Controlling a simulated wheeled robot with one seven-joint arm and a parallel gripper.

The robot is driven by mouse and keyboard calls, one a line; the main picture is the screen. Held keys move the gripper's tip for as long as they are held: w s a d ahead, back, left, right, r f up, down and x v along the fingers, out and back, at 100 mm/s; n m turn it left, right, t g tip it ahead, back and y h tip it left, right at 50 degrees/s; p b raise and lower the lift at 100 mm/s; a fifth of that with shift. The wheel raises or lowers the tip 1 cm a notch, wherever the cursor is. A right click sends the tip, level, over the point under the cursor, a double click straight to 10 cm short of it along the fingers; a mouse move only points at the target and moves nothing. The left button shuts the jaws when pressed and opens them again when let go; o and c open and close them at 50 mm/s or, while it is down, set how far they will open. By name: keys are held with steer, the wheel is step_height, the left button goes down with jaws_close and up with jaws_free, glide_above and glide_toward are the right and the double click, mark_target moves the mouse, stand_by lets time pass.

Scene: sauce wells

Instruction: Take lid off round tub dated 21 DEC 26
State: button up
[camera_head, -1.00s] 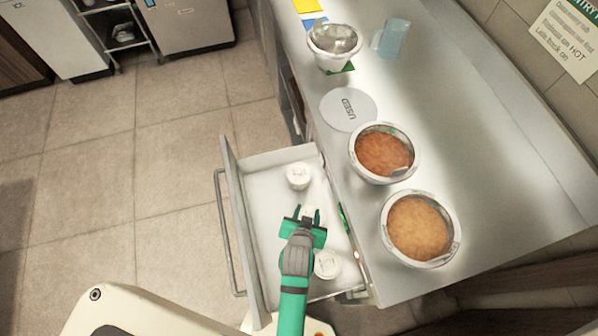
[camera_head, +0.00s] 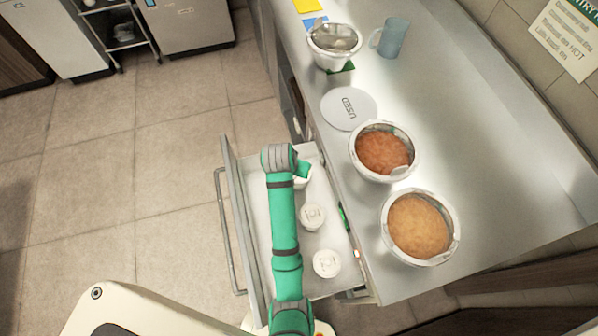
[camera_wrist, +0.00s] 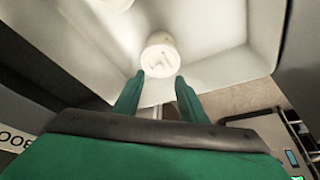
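Three round white lidded tubs stand in the open drawer. The far tub (camera_head: 305,182) is mostly hidden by my arm, the middle tub (camera_head: 312,217) and the near tub (camera_head: 326,263) show their lids with dark markings. I cannot read a date on any lid. My gripper (camera_head: 302,168) is above the far end of the drawer, over the far tub. In the wrist view my gripper (camera_wrist: 160,82) is open, its two green fingers pointing at a white tub (camera_wrist: 160,52) just beyond the tips. Nothing is held. Contact cannot be told.
The drawer (camera_head: 229,160) is pulled out below a steel counter (camera_head: 470,130). On the counter are a disc marked USED (camera_head: 348,108), a pan of red sauce (camera_head: 383,152), a pan of orange sauce (camera_head: 419,227), another pan (camera_head: 334,45) and a blue jug (camera_head: 391,38).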

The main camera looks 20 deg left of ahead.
steer(key=shift+w+x, duration=0.15)
steer(key=shift+x, duration=1.9)
steer(key=shift+w+x, duration=0.15)
steer(key=shift+x, duration=1.9)
steer(key=shift+d+r, duration=0.1)
steer(key=shift+r, duration=0.05)
jaws_close()
